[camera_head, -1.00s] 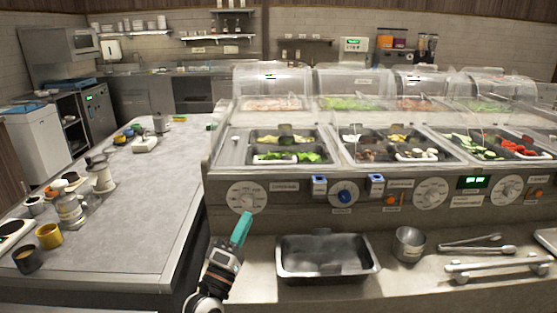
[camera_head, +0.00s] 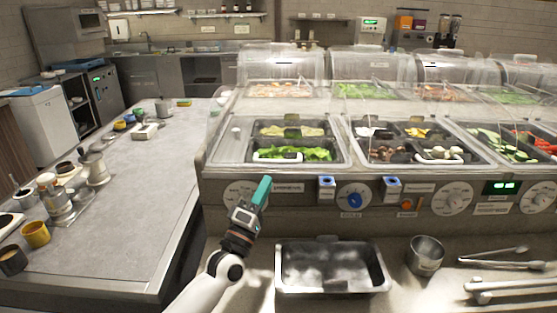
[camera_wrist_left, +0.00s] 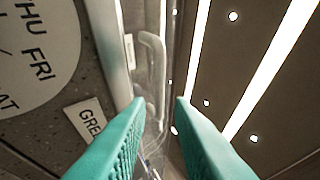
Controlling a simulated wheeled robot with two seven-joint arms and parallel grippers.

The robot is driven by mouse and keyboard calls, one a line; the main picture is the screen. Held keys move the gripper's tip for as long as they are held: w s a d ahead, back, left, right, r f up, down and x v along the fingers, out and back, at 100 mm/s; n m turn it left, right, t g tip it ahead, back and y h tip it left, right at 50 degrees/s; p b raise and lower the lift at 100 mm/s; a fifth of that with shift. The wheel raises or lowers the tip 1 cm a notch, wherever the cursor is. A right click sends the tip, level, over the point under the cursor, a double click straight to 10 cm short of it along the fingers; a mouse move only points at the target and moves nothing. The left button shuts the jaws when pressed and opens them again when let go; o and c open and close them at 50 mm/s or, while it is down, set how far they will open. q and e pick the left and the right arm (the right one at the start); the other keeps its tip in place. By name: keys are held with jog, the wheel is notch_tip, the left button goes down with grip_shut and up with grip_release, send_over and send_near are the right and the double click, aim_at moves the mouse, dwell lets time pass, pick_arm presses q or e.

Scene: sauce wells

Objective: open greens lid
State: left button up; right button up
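Green leaves (camera_head: 292,154) lie in the front left well of the counter. A clear lid (camera_head: 338,154) appears to cover this well; its edges are hard to make out. In the left wrist view a clear handle (camera_wrist_left: 153,62) stands beyond my fingertips, beside a partly hidden label (camera_wrist_left: 88,118) reading "GREE". My left gripper (camera_head: 266,180) is in front of the counter's front panel, below the leaves. In the wrist view its teal fingers (camera_wrist_left: 160,103) are apart with nothing held between them. The handle lies ahead of the gap, seemingly untouched. My right gripper is not in view.
A metal pan (camera_head: 332,285) and a round metal cup (camera_head: 425,255) stand on the ledge below the panel. Tongs (camera_head: 495,258) lie to the right. A dial (camera_head: 352,198) and blue switches (camera_head: 326,187) are right of my gripper. A grey worktop (camera_head: 135,205) extends left.

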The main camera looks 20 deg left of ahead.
aim_at(278, 162)
pick_arm(q)
jog(key=x, duration=0.8)
jog(key=shift+c, duration=0.2)
grip_shut()
